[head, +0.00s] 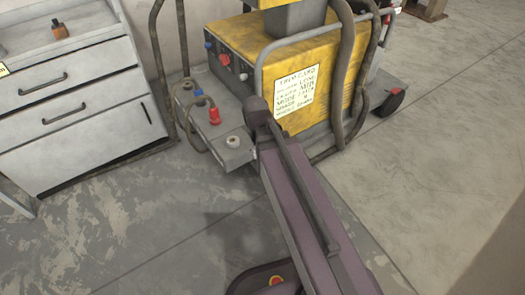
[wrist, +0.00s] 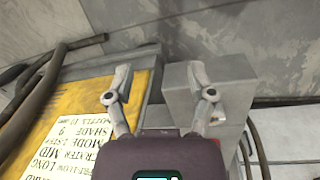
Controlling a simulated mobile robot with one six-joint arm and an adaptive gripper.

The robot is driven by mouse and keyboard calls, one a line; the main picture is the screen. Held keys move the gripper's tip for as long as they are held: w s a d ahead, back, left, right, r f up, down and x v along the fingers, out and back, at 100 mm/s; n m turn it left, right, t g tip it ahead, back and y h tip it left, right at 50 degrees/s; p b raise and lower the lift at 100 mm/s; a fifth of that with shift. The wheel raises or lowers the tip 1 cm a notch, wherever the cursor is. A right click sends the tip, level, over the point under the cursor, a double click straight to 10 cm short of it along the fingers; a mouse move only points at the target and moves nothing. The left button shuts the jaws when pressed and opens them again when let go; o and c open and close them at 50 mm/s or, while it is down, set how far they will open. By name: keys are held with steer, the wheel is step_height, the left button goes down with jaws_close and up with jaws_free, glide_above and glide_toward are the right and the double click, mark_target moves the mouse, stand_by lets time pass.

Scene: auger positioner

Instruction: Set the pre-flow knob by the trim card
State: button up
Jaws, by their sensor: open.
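The yellow machine (head: 225,35) stands at the upper middle of the head view. Its left-facing panel carries small knobs, a blue one (head: 208,45) and a red one (head: 224,60); I cannot tell which is the pre-flow knob. The white trim card (head: 297,98) is on its yellow side and reads in part "PREFLOW LONG" and "CRATER MID". The card (wrist: 88,140) also shows rotated in the wrist view. My gripper (wrist: 160,82) is open and empty there, beside the card and over a grey box-like part (wrist: 232,92). In the head view my arm hides the gripper.
A grey shelf (head: 235,158) at the machine's base holds a red part (head: 214,116) and a blue part (head: 199,97). Hoses and a grey rail (head: 258,75) surround the machine. A drawer cabinet (head: 95,75) stands left, with a small bottle on top. The floor in front is clear.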

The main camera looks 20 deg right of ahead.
steer(key=shift+s+a+r+m+y, duration=0.15)
steer(key=shift+s+m+y, duration=0.2)
steer(key=shift+s, duration=0.2)
step_height(320, 180, up, 38)
steer(key=p, duration=3.8)
steer(key=shift+s+a+r+y+p, duration=0.2)
steer(key=shift+s+y+p, duration=0.1)
steer(key=shift+s+y, duration=0.1)
steer(key=shift+f, duration=0.1)
steer(key=shift+c, duration=0.8)
steer(key=shift+w, duration=0.15)
